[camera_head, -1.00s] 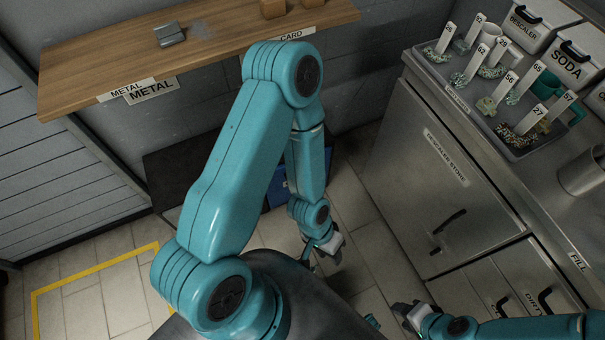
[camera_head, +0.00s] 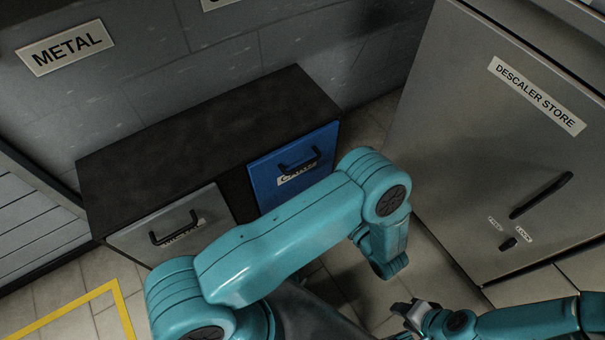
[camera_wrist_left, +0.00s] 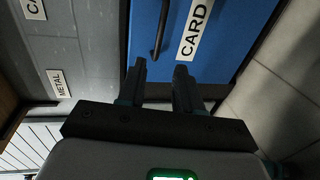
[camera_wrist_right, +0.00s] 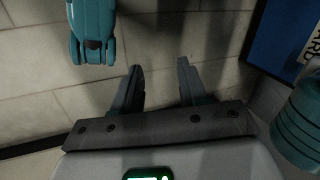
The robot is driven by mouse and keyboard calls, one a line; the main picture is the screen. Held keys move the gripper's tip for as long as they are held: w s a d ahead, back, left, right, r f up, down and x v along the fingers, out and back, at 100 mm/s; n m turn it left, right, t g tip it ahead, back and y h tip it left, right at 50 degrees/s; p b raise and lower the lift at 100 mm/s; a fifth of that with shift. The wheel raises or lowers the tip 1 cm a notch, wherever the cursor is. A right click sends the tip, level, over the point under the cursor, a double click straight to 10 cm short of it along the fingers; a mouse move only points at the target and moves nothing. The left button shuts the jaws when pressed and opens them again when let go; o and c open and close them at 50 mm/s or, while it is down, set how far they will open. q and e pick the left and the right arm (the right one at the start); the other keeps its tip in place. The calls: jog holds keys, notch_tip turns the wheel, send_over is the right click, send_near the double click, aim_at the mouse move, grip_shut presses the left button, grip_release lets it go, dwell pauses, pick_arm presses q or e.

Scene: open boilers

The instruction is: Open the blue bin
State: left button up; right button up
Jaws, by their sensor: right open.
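The blue bin (camera_head: 266,185) sits shut in a dark cabinet under the wall, with a dark bar handle (camera_head: 300,163) and a partly covered white label on its front. In the left wrist view the blue front (camera_wrist_left: 220,58), the handle (camera_wrist_left: 161,30) and the CARD label lie ahead of my left gripper (camera_wrist_left: 160,72). Its fingers are apart, and the handle's near end shows between them in the picture; I see no contact. The left fingers are hidden in the head view. My right gripper (camera_head: 408,307) is open and empty above the floor, also in the right wrist view (camera_wrist_right: 160,72).
A grey bin (camera_head: 170,225) with a dark handle is left of the blue one in the same cabinet (camera_head: 190,130). A steel descaler store (camera_head: 490,150) stands at the right. Tiled floor lies between, and yellow tape (camera_head: 122,310) marks the floor at left.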

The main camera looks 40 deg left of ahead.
pick_arm(q)
jog(key=b+x, duration=0.4)
jog(key=x, duration=1.2)
jog(key=shift+w+d, duration=0.1)
pick_arm(e)
jog(key=shift+t, duration=0.5)
jog(key=w+f, duration=0.1)
jog(key=f, duration=0.2)
jog(key=w+d+f, duration=0.1)
jog(key=shift+w+f, duration=0.3)
jog(key=shift+f, duration=0.05)
pick_arm(q)
grip_shut()
